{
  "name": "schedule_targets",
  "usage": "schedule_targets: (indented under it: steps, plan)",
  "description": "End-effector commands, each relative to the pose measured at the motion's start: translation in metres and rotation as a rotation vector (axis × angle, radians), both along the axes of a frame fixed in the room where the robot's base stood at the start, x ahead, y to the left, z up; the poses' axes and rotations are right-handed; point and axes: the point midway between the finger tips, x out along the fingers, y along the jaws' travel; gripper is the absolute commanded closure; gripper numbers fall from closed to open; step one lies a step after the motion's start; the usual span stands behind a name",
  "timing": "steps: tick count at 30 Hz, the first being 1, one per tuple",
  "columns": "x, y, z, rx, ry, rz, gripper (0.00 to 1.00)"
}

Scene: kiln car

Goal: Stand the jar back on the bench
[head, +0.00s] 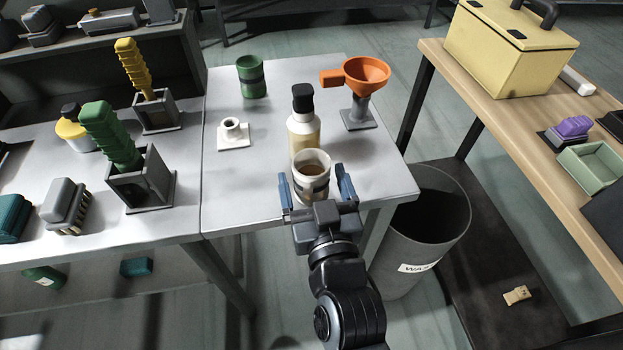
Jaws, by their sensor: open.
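A white jar (312,168) with a dark band, open at the top and brownish inside, stands upright near the front edge of the grey bench (237,185). My gripper (315,190) is open, with one blue finger on each side of the jar. The gripper body hides part of the jar's lower side, and I cannot tell whether the fingers touch it. A green jar-like container (251,80) with a dark band stands upright at the back left of the bench.
A cream bottle with black cap (303,128) stands close behind the white jar. An orange funnel (366,76) sits on a grey stand to the right. A small white flanged fitting (233,133) is left. A grey bin (425,225) stands right of the bench. Bench left-front is clear.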

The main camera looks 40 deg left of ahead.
Motion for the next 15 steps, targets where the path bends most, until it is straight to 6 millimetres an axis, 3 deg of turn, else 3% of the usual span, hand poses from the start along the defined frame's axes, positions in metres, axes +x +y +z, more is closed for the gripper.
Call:
schedule_targets:
  steps: [8, 15]
  plan:
    - [0.0017, 0.0021, -0.0003, 0.000, 0.000, 0.000, 0.11]
    - [0.0016, 0.0019, -0.0003, 0.000, 0.000, 0.000, 0.34]
